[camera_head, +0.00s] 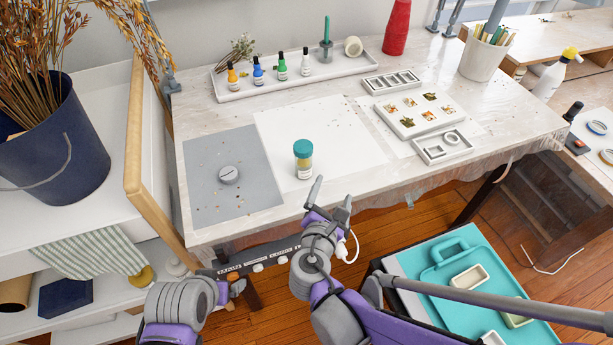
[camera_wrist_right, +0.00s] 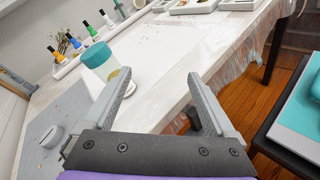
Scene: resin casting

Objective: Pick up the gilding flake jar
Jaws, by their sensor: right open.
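The gilding flake jar (camera_head: 303,159) has a teal lid, a clear body with golden flakes and a white label. It stands upright on the white sheet near the table's front edge. It also shows in the right wrist view (camera_wrist_right: 105,63), beyond the left finger, which covers part of it. My right gripper (camera_head: 333,194) is open and empty, in front of the jar and to its right, at the table's front edge. In the right wrist view its fingers (camera_wrist_right: 165,88) are spread with nothing between them. The jar is apart from the gripper.
A white tray (camera_head: 290,80) with several dropper bottles stands behind. Molds (camera_head: 440,147) lie to the right. The white sheet (camera_head: 325,125) around the jar is mostly clear.

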